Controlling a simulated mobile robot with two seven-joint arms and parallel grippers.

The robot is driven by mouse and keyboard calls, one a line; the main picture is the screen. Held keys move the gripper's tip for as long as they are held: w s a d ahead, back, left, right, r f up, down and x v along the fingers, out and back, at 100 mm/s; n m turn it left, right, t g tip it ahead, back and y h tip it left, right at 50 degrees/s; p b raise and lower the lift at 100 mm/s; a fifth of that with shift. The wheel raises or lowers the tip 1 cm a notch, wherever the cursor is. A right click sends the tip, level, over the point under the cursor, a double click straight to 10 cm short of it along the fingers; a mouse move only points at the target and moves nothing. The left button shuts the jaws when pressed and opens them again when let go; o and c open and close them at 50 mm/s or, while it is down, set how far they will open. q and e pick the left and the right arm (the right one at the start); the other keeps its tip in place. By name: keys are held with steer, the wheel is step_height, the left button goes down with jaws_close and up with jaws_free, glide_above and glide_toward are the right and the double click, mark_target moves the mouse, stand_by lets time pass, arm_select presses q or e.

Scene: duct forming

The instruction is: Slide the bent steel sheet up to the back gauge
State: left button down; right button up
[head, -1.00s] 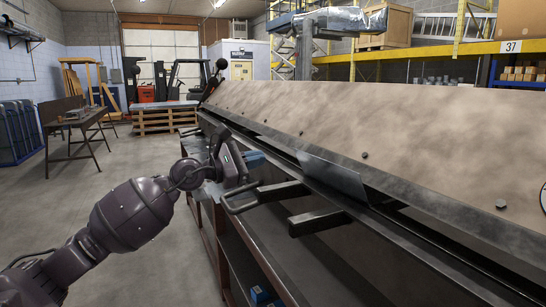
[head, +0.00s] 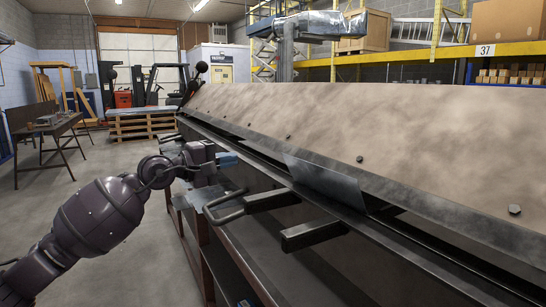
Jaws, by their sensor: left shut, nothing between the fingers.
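The bent steel sheet (head: 325,182) is a small dark grey piece in the gap along the front of the long brake (head: 360,130). Its near part stands up at a slant, and its lower edge is hidden in the gap. My left gripper (head: 228,168) is to the left of the sheet, in front of the brake's edge. It is shut and empty, and apart from the sheet. I cannot make out the back gauge; the brake's broad tan top hides what lies behind. My right gripper is not in view.
A workbench (head: 48,130) and a pallet stack (head: 140,122) stand farther off. The floor at left is clear.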

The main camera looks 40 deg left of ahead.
mark_target(285, 155)
arm_select(q)
steer(key=w+d, duration=0.6)
steer(key=w, duration=0.3)
steer(key=shift+w+b, duration=0.3)
steer(key=shift+b, duration=0.1)
steer(key=shift+d, duration=0.1)
steer(key=shift+w+d, duration=0.4)
steer(key=shift+d, duration=0.4)
steer(key=shift+a, duration=0.1)
